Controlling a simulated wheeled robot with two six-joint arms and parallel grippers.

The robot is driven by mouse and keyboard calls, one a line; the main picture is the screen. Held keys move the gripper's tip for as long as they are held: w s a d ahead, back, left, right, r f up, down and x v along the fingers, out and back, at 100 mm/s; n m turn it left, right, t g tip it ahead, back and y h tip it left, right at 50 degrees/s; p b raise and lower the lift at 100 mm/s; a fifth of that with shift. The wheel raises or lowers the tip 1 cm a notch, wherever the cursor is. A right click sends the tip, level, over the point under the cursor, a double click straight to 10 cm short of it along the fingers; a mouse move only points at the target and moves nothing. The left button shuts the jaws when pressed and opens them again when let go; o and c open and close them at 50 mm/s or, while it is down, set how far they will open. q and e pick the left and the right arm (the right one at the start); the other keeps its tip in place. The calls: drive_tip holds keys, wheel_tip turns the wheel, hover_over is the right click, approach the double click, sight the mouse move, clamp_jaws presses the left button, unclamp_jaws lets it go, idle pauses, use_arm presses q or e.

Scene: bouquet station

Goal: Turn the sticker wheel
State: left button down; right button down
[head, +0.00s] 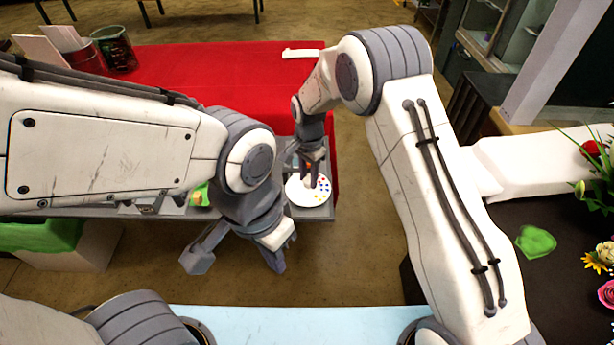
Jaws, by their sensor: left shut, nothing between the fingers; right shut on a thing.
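The sticker wheel (297,194) is a white disc with several small coloured dots, lying at the right end of a grey tray. My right gripper (311,180) reaches down over it from above and is shut on the small knob at the wheel's middle, which the fingers mostly hide. My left gripper (274,260) is shut and empty, in front of the tray and lower in the picture, apart from the wheel.
A red-covered table (210,75) lies behind the grey tray (318,213). A green item (199,195) sits on the tray, partly behind my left arm. A dark table (480,265) with flowers (598,258) and a green leaf-like piece (535,241) stands at right.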

sight(307, 182)
drive_tip(key=shift+w+r, duration=0.1)
drive_tip(key=c, duration=0.8)
unclamp_jaws()
wheel_tip(307, 182, up, 10)
drive_tip(key=shift+r+b, duration=0.2)
drive_tip(key=shift+b, duration=0.8)
drive_tip(key=s+a+r+n, duration=0.1)
drive_tip(key=s+r+n, duration=0.25)
drive_tip(key=s, duration=0.45)
drive_tip(key=s+r+n, duration=0.3)
drive_tip(key=s+n, duration=0.1)
drive_tip(key=s, duration=0.3)
drive_tip(key=s+d+n, duration=0.1)
drive_tip(key=s+n, duration=0.2)
drive_tip(key=s, duration=0.2)
drive_tip(key=s+d+n, duration=0.2)
drive_tip(key=s+n, duration=0.1)
drive_tip(key=s, duration=0.3)
drive_tip(key=s+d+f+n+y, duration=0.1)
drive_tip(key=s+d+n, duration=0.1)
drive_tip(key=s, duration=0.4)
drive_tip(key=shift+s+d+n, duration=0.1)
drive_tip(key=shift+n, duration=0.35)
